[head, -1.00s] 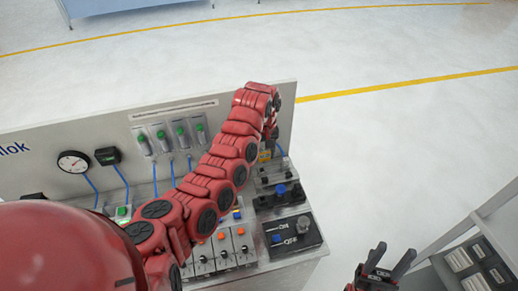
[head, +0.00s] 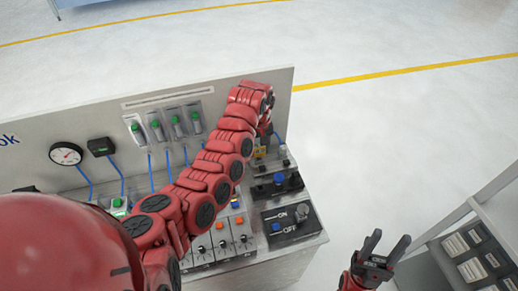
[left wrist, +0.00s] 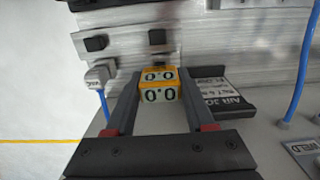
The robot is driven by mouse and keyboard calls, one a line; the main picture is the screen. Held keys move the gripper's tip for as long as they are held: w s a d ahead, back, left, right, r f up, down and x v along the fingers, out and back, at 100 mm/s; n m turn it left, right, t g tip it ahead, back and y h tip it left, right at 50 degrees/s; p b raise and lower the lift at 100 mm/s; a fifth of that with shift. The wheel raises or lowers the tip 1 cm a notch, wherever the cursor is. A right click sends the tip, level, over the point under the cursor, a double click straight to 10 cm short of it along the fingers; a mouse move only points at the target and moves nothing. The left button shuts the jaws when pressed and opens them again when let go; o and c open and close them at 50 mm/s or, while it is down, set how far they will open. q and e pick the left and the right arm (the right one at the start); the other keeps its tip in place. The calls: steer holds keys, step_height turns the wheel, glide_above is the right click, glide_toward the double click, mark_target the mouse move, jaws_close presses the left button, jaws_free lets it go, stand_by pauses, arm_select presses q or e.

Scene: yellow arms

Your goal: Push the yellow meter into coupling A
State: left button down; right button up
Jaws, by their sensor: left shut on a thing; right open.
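The yellow meter (left wrist: 158,93) has white faces reading 0.0 and sits between the fingers of my left gripper (left wrist: 159,84) in the left wrist view. The gripper is shut on it, close to the grey panel. In the head view the left gripper (head: 264,136) is at the right end of the bench, mostly hidden by my arm, and a bit of the yellow meter (head: 259,153) shows below it. I cannot tell which fitting is coupling A or whether the meter touches it. My right gripper (head: 389,245) is open and empty, right of the bench.
A grey fitting (left wrist: 99,75) with a blue hose is left of the meter in the wrist view. A black labelled block (left wrist: 222,98) is to its right. An ON/OFF switch box (head: 288,224) lies at the bench's front right. A grey shelf (head: 480,235) stands at right.

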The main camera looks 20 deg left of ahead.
arm_select(q)
steer(key=shift+f+b, duration=0.7)
steer(key=shift+f, duration=0.4)
stand_by(0.3)
steer(key=shift+c, duration=0.9)
jaws_free()
steer(key=shift+r, duration=0.1)
step_height(320, 180, up, 6)
steer(key=shift+p, duration=1)
step_height(320, 180, up, 3)
steer(key=p, duration=0.3)
steer(key=shift+r, duration=0.1)
steer(key=shift+s, duration=0.1)
